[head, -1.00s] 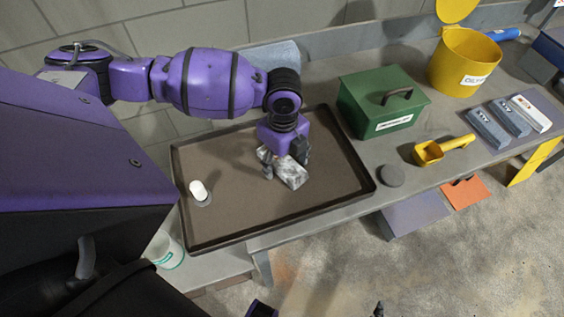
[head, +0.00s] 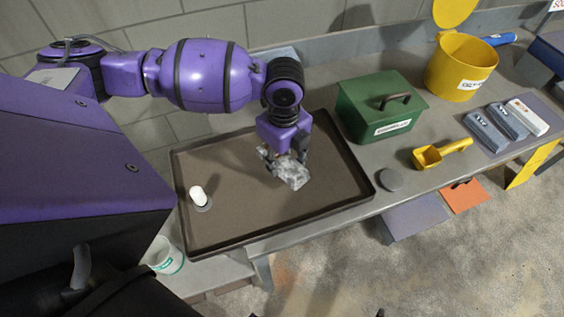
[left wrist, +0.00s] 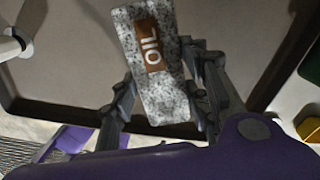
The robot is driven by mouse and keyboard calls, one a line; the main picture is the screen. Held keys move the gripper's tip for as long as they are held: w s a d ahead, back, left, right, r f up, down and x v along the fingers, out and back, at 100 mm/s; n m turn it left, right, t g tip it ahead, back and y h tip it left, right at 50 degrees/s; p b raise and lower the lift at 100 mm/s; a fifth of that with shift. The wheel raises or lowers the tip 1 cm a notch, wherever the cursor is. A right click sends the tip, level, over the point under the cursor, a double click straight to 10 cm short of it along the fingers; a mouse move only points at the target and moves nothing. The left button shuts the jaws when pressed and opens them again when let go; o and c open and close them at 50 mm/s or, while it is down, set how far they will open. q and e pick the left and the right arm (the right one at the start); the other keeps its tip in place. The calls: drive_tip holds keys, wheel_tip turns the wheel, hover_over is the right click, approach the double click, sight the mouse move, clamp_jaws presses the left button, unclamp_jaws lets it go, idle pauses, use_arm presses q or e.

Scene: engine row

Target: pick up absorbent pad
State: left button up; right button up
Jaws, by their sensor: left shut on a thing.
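The absorbent pad (head: 292,174) is a grey-and-white speckled block. In the left wrist view the pad (left wrist: 158,95) shows a brown label reading OIL. My left gripper (head: 284,158) points down over the right half of the dark tray (head: 228,238) and is shut on the pad. In the left wrist view one finger of my left gripper (left wrist: 160,82) lies on each side of the pad. The pad seems to be just above the tray floor; the exact gap is hard to tell. My right gripper is not in view.
A white cylinder (head: 197,193) stands in the tray's left part. Right of the tray are a green box (head: 372,108), a grey disc (head: 390,180), a yellow scoop (head: 430,157), a yellow bucket (head: 458,70) and several small blocks (head: 486,130). The tray's middle is clear.

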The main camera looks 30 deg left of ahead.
use_arm(q)
drive_tip(key=s+d+r, duration=0.2)
drive_tip(key=r, duration=0.1)
drive_tip(key=s+d+r, duration=0.1)
drive_tip(key=r, duration=0.1)
drive_tip(key=shift+s+d+r, duration=0.1)
drive_tip(key=shift+d+r, duration=0.05)
drive_tip(key=shift+r, duration=0.1)
drive_tip(key=s+d+r, duration=0.3)
drive_tip(key=s+d, duration=0.2)
drive_tip(key=s, duration=0.1)
drive_tip(key=shift+d+r+p, duration=0.2)
drive_tip(key=shift+d+p, duration=0.2)
drive_tip(key=shift+s, duration=0.1)
